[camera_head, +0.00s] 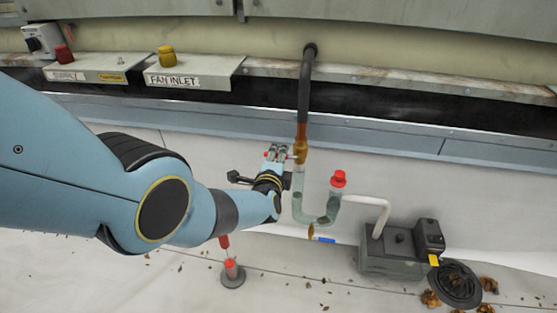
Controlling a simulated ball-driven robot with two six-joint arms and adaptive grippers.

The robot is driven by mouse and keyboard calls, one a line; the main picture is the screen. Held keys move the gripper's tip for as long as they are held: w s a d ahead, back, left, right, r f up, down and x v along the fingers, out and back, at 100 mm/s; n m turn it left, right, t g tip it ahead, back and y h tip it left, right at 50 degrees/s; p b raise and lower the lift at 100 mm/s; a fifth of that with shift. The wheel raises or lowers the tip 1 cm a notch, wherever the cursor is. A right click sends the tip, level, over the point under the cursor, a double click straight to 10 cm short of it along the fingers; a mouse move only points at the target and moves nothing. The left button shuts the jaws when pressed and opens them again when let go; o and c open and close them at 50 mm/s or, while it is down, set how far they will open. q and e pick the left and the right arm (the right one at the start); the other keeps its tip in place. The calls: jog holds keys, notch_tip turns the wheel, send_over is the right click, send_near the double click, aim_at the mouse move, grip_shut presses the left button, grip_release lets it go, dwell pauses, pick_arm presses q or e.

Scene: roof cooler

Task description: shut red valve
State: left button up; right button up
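A dark pipe comes down from the wall to a brass valve body (300,150) above a clear U-shaped trap (318,217). My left gripper (277,153) is just left of the brass body, with its fingers pointing toward the wall. Small red parts (268,154) show at its fingertips. They may be the red valve's handle, mostly hidden by the gripper. I cannot tell whether the fingers are closed on it. A red cap (338,179) tops the right leg of the trap. My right gripper is not in view.
A grey pump box (390,262) with a white hose and a black round lid (459,284) stand at lower right. A red-topped post (231,270) stands below my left arm. Ledges labelled SUPPLY (85,76) and FAN INLET (190,82) carry red and yellow knobs.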

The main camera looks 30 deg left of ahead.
pick_arm(q)
jog(key=v, duration=1.2)
dwell(0.4)
jog(key=s+a+f+n+g+h+p, duration=0.1)
jog(key=s+f+n+g, duration=0.4)
jog(key=s, duration=1.2)
jog(key=s+a+f+n+g+h+p, duration=0.1)
jog(key=s+f+n+g+p, duration=0.3)
jog(key=s, duration=1.4)
jog(key=s+a+f+n+g+h+p, duration=0.1)
jog(key=s+a+f+n+g+p, duration=0.2)
jog(key=s+f, duration=0.8)
jog(key=s+n+g+p, duration=0.2)
jog(key=s, duration=0.5)
jog(key=shift+s+a+n+g, duration=0.25)
jog(key=shift+a+n+g, duration=0.05)
jog(key=shift+a+g, duration=0.1)
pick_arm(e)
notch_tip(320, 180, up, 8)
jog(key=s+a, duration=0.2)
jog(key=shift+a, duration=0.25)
